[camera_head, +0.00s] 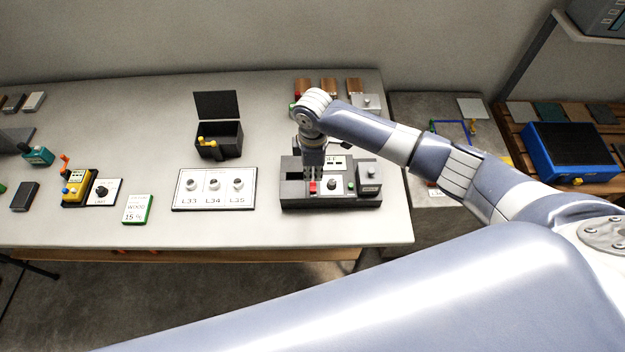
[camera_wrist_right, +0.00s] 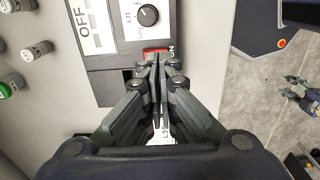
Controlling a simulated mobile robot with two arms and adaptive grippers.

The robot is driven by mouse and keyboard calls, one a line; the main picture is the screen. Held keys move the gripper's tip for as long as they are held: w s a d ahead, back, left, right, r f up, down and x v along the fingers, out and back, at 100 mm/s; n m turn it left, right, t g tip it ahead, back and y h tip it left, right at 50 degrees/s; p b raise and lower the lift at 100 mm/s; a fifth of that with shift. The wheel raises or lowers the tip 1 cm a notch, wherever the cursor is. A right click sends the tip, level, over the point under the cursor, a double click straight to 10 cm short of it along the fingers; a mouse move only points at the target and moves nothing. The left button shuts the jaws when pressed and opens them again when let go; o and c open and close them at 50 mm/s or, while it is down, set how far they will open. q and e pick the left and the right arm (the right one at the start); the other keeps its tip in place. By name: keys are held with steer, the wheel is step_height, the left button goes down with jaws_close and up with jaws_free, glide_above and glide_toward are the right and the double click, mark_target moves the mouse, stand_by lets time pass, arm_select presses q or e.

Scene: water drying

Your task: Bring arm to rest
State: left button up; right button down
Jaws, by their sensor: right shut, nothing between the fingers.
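My right arm reaches in from the right over the table. My right gripper (camera_head: 313,182) points down at the front left of a dark grey device (camera_head: 290,190). The device has a knob, a grey block on its right and a red switch (camera_head: 313,187). In the right wrist view my gripper (camera_wrist_right: 158,58) is shut and empty, its fingertips right by the red switch (camera_wrist_right: 155,50), beside the "ON" mark. An "OFF" label (camera_wrist_right: 97,25) shows on the panel. I cannot tell if the fingertips touch the switch.
A white panel with three knobs (camera_head: 213,203) lies left of the device. An open black box (camera_head: 219,140), a green-edged card (camera_head: 138,209) and a yellow tool (camera_head: 76,187) stand further left. Small blocks (camera_head: 328,86) lie behind. A blue case (camera_head: 570,150) sits on a right-hand bench.

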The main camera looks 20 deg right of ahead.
steer(key=shift+r+p, duration=0.6)
steer(key=shift+r, duration=0.25)
